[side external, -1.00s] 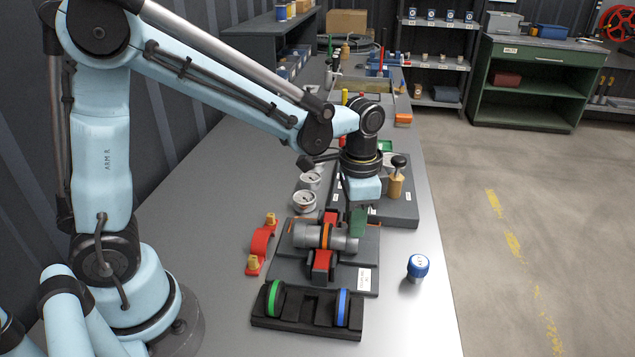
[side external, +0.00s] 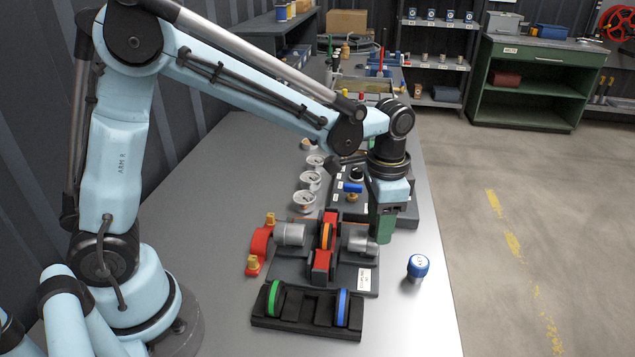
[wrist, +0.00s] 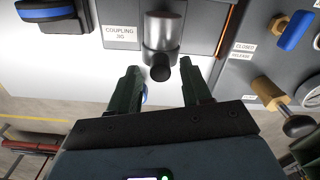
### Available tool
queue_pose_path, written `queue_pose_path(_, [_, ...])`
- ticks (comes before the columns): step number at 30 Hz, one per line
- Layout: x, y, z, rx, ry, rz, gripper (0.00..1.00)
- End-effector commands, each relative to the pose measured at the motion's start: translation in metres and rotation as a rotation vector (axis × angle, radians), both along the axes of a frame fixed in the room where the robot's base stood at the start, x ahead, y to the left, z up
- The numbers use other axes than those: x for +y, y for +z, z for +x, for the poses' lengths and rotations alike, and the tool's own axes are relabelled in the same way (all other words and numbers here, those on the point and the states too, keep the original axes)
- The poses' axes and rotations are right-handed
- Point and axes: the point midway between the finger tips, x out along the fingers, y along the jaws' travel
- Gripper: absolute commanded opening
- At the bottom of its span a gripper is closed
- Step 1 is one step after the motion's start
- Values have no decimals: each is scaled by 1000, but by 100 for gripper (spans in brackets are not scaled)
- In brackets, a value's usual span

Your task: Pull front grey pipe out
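The front grey pipe (side external: 362,242) lies on the dark coupling base, to the right of the orange ring (side external: 327,236) and apart from it. In the wrist view the pipe (wrist: 163,32) ends in a short black knob. My gripper (side external: 385,238) is open just off the pipe's right end. Its two green fingers (wrist: 160,82) show clear gaps on both sides of the knob. The other grey pipe (side external: 289,234) lies to the left of the ring, also apart from it. Red blocks (side external: 322,263) stand around the ring.
A black tray (side external: 300,328) with green and blue rings stands in front. A red clamp (side external: 259,244) lies at left and a blue-capped jar (side external: 417,267) at right. A valve panel (side external: 403,214) with gauges (side external: 304,201) lies behind.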

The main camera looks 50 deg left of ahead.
Motion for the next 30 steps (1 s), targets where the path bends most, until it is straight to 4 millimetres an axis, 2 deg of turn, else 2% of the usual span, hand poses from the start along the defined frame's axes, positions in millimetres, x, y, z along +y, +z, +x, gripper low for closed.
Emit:
queue_pose_path(7, [1, 2, -1, 1, 1, 2, 48])
queue_pose_path(11, [1, 12, -1, 2, 1, 2, 48])
queue_pose_path(24, [1, 86, -1, 2, 1, 1, 48])
queue_pose_path(30, [1, 110, 0, 1, 0, 1, 48])
